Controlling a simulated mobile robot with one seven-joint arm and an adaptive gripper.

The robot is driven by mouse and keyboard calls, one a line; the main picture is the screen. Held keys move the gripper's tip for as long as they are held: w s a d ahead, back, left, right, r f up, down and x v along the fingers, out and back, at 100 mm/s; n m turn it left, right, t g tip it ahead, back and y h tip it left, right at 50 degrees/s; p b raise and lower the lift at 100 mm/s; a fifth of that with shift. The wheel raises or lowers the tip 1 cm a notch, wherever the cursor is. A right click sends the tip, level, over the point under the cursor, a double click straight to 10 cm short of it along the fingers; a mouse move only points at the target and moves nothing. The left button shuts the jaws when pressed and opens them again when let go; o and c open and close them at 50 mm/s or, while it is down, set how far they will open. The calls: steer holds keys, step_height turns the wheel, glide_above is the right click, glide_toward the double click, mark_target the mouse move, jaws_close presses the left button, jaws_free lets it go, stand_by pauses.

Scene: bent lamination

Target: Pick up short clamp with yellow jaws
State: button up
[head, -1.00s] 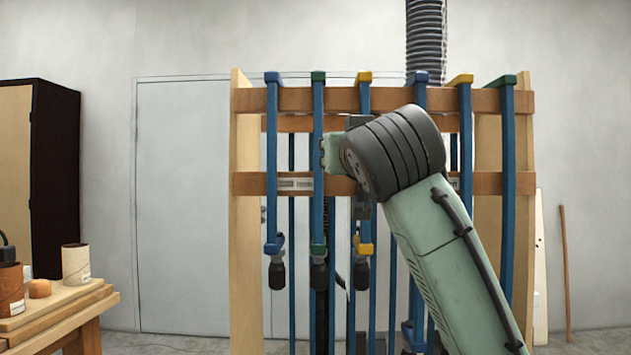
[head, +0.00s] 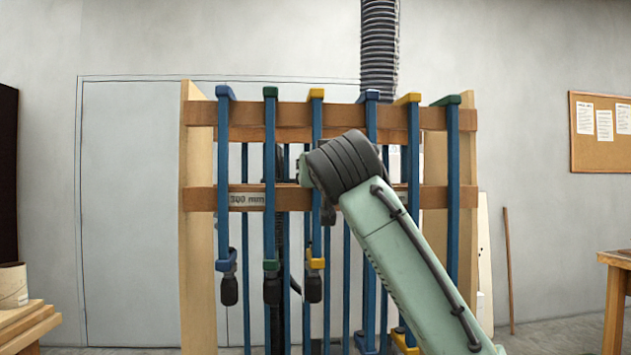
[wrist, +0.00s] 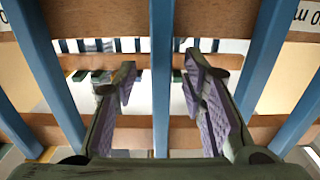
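The short clamp with yellow jaws (head: 317,122) hangs upright on the rack, third from the left. Its upper yellow jaw sits at the top rail. Its lower yellow jaw and dark handle hang below the second rail. My arm's wrist covers part of the rack just right of its bar. My gripper (wrist: 158,76) is open in the wrist view, with purple-padded fingers. A blue bar (wrist: 162,100) stands between the fingers, with a gap on each side. It appears to be this clamp's bar. In the head view my fingers are mostly hidden.
Blue-jawed (head: 224,160) and green-jawed (head: 269,150) short clamps hang to the left. A longer yellow-jawed clamp (head: 413,130) hangs to the right, among other long clamps. Two wooden rails (head: 240,113) cross the rack. Neighbouring bars stand close on both sides.

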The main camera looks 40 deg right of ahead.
steer(key=shift+w+d, duration=0.25)
steer(key=shift+w, duration=0.25)
jaws_close()
